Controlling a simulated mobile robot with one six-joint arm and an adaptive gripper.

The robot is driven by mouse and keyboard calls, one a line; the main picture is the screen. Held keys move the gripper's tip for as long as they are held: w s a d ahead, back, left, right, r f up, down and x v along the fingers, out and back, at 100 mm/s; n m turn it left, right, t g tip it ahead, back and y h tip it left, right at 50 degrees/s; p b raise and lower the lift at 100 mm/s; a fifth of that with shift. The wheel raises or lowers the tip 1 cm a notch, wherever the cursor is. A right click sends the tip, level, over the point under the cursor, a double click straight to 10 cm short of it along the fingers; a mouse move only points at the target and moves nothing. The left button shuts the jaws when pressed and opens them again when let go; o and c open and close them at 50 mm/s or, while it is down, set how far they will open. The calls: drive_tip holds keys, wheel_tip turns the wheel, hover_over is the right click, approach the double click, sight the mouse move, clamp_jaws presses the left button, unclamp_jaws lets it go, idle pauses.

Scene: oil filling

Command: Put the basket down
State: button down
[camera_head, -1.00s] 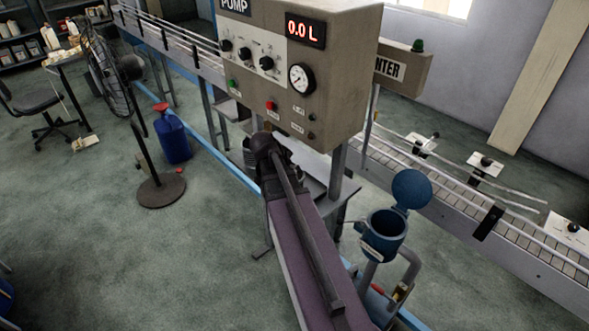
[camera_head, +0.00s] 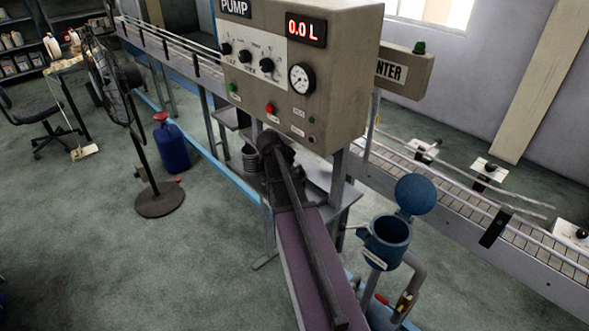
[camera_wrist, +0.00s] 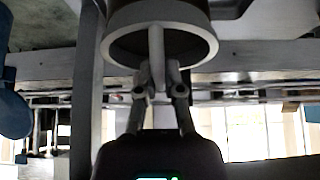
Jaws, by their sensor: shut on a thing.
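The basket (camera_wrist: 160,14) shows at the top of the wrist view as a grey cylinder with a round rim and a bar across its open end. My gripper (camera_wrist: 158,88) is shut on that bar, and its fingertips meet at the bar's lower end. The far side of the basket is out of frame.
The pump cabinet (camera_head: 300,75), reading 0.0 L, overhangs my arm's end. A grey bench (camera_head: 335,190) lies beneath it. A conveyor (camera_head: 470,215) runs behind. A blue jug (camera_head: 172,148) and a black fan (camera_head: 158,203) stand left. The floor at front left is clear.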

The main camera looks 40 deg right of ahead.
drive_tip(key=shift+w+d+f+b, duration=0.85)
drive_tip(key=shift+w+f, duration=0.1)
drive_tip(key=shift+w, duration=0.15)
drive_tip(key=shift+w+d+f+b, duration=0.35)
drive_tip(key=shift+d+f+b, duration=0.05)
drive_tip(key=shift+b, duration=0.05)
drive_tip(key=shift+f, duration=0.15)
drive_tip(key=c, duration=0.8)
unclamp_jaws()
drive_tip(key=shift+o, duration=0.2)
